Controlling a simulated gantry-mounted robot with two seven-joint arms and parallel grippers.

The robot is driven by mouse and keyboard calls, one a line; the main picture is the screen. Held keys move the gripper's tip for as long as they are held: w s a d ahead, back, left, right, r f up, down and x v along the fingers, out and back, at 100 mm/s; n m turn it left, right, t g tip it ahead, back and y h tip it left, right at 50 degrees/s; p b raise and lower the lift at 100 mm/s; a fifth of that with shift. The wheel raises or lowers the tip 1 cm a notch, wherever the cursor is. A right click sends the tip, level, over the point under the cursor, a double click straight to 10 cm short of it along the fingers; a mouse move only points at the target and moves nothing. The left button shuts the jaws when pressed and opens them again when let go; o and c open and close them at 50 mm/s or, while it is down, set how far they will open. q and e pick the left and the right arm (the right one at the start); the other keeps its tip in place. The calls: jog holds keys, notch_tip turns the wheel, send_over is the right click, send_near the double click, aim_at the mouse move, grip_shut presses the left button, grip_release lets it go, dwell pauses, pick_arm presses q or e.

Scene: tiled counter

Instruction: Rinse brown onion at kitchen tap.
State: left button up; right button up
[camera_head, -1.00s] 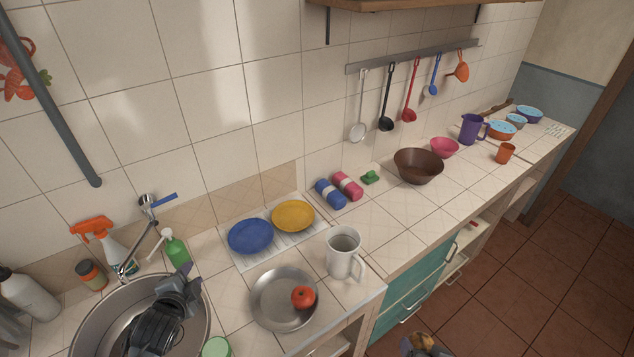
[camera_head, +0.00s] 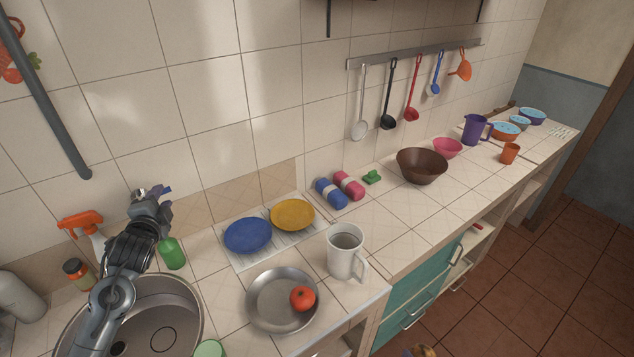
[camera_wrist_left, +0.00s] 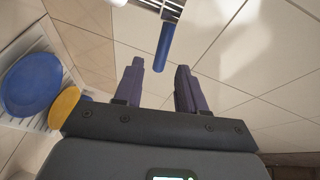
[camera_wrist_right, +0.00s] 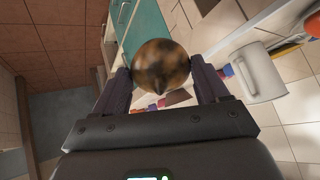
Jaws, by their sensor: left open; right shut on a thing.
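The brown onion (camera_wrist_right: 161,62) is held between the two fingers of my right gripper (camera_wrist_right: 163,84) in the right wrist view. In the head view only a bit of the onion (camera_head: 424,351) shows at the bottom edge. My left gripper (camera_head: 153,202) is open and empty, raised at the kitchen tap, and its arm hides most of the tap. In the left wrist view the tap's blue lever (camera_wrist_left: 165,47) is just beyond and between the open fingertips (camera_wrist_left: 158,82), seemingly apart from them. The metal sink (camera_head: 186,312) is below the left arm. No water is visible.
A green bottle (camera_head: 173,254) and an orange-topped spray bottle (camera_head: 80,222) stand close to the left gripper. A pan (camera_head: 265,312) with a tomato (camera_head: 302,298), a white mug (camera_head: 345,252) and blue (camera_head: 247,235) and yellow (camera_head: 292,214) plates are right of the sink.

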aim_at(165, 192)
pick_arm(q)
jog(key=shift+x, duration=3.25)
grip_shut()
